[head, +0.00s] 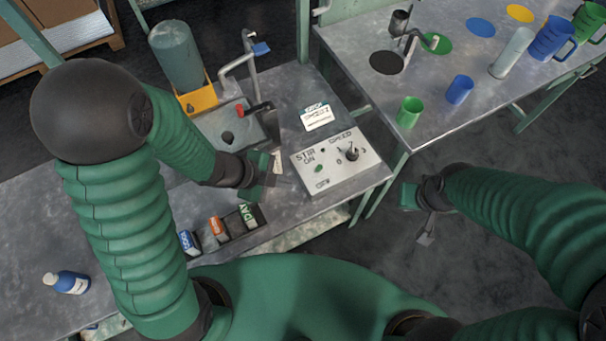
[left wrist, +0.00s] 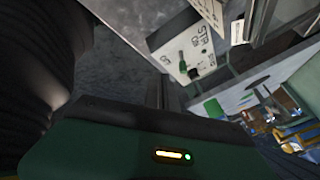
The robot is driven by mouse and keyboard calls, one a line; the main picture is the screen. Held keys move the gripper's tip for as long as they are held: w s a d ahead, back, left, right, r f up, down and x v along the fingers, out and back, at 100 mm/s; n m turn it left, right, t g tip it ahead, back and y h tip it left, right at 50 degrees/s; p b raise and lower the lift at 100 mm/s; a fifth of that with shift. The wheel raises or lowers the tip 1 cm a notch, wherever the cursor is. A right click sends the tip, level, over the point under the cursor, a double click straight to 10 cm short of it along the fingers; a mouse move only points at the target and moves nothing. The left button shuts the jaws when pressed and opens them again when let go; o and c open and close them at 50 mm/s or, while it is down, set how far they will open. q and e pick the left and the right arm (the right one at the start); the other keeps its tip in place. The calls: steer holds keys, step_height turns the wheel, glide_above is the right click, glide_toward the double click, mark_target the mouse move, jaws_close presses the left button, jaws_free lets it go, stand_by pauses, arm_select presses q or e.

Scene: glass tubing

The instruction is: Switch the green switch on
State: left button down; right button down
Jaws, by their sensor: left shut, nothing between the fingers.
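The green switch (head: 318,168) is a small lever on a white control box (head: 350,176) labelled STIR, ON, OFF and SPEED. It lies between the ON and OFF labels; I cannot tell which way it is tipped. The switch also shows in the left wrist view (left wrist: 182,62), on the tilted box (left wrist: 200,40). My left gripper (head: 280,182) is shut and empty, just left of the box and apart from the switch. My right gripper (head: 418,222) hangs over the floor right of the bench; its jaw opening is unclear.
A dark speed knob (head: 351,153) stands on the box, right of the switch. A sign card (head: 317,117) stands behind it. A tray of small cartons (head: 216,229) lies in front of my left gripper. A second table (head: 450,105) holds green and blue cups.

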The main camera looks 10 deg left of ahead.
mark_target(318, 169)
arm_select(q)
steer(key=w+d+f+b, duration=0.1)
steer(key=w+d+f, duration=0.1)
steer(key=w+d+f+b, duration=0.1)
steer(key=w+d+f, duration=0.1)
steer(key=w+d+f+b, duration=0.1)
steer(key=d+f, duration=0.1)
steer(key=f, duration=0.1)
steer(key=shift+w, duration=0.75)
steer(key=shift+a, duration=0.1)
